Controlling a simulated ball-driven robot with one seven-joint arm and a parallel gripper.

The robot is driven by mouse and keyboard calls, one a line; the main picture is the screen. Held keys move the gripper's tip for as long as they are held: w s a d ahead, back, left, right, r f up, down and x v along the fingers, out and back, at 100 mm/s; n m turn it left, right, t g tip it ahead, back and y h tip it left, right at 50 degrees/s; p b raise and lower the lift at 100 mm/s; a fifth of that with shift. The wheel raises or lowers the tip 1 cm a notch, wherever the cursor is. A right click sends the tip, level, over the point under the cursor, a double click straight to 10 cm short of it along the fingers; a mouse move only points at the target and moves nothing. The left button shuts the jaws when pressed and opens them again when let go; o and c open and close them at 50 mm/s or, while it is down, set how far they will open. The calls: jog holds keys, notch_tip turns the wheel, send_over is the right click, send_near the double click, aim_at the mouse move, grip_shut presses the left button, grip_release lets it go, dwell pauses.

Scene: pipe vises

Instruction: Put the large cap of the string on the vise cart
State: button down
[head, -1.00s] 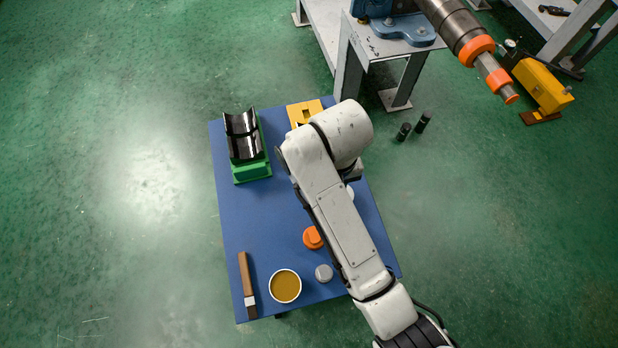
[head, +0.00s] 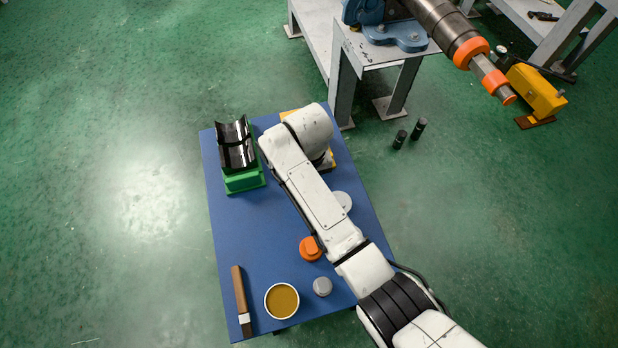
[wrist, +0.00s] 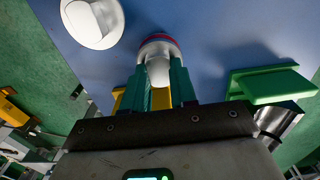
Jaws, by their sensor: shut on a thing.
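My gripper (wrist: 160,74) shows in the wrist view with its green fingers shut on a small white piece with a red edge (wrist: 158,40). I cannot tell whether this is the large cap. In the head view, my arm hides the gripper and the held piece. A white cap with a raised grip (wrist: 92,20) lies on the blue table (head: 225,215); it also shows in the head view (head: 342,201), beside my arm. The pipe string (head: 445,22), with orange rings, is at the top right by a blue vise (head: 395,33) on a grey metal stand (head: 345,85).
On the blue table are a green stand with black half-shells (head: 243,180), an orange cap (head: 310,248), a grey cap (head: 322,287), a pot of brown paste (head: 282,301) and a brush (head: 240,295). A yellow block (head: 328,162) is partly under my arm.

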jog(key=shift+f, duration=0.3)
jog(key=shift+f, duration=0.1)
jog(key=c, duration=0.9)
grip_release()
notch_tip(320, 180, up, 12)
